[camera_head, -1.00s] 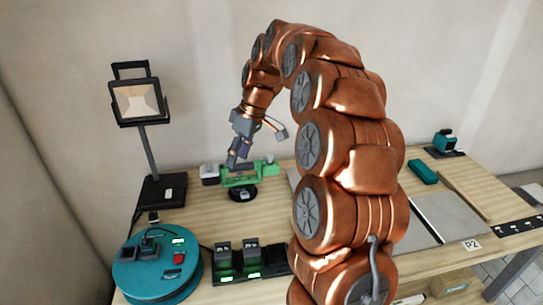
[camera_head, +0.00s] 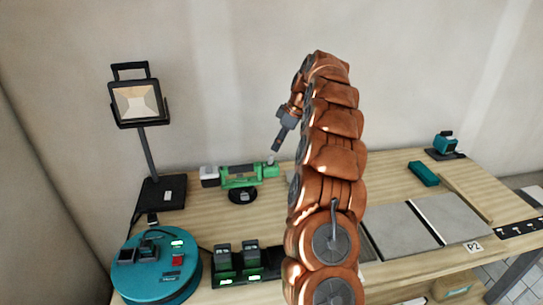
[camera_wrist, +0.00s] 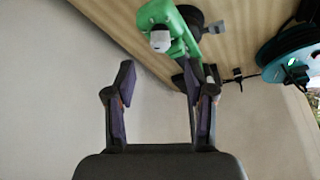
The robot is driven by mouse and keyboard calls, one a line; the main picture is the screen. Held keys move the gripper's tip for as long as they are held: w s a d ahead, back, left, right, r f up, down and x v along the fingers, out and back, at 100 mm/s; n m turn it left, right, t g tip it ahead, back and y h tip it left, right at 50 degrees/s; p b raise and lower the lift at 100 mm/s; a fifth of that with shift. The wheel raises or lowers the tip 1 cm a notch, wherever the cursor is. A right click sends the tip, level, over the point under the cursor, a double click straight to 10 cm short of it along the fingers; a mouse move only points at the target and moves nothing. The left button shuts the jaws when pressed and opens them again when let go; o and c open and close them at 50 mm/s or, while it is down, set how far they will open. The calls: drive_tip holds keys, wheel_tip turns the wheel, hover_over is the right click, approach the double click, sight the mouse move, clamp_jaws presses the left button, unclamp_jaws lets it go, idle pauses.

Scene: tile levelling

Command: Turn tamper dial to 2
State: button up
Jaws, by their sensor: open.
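The green tamper (camera_head: 240,178) lies on the bench with a black round foot below it and a pale block at its left end. It also shows at the top of the wrist view (camera_wrist: 183,32), where a light grey round part, possibly the dial (camera_wrist: 160,41), sits at its near end; no number can be read. My gripper (camera_head: 273,155) is near the tamper's right end in the head view. In the wrist view my gripper (camera_wrist: 158,72) is open and empty, with the grey part just beyond the fingertips and apart from them.
A work lamp (camera_head: 140,105) stands at the back left. A teal cable reel (camera_head: 155,268) and a charger with batteries (camera_head: 237,262) are at the front left. Grey tiles (camera_head: 400,225) lie to the right. The wall is close behind the tamper.

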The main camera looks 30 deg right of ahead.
sight(271, 157)
drive_tip(key=shift+p+x, duration=0.85)
drive_tip(key=shift+x, duration=2.65)
clamp_jaws()
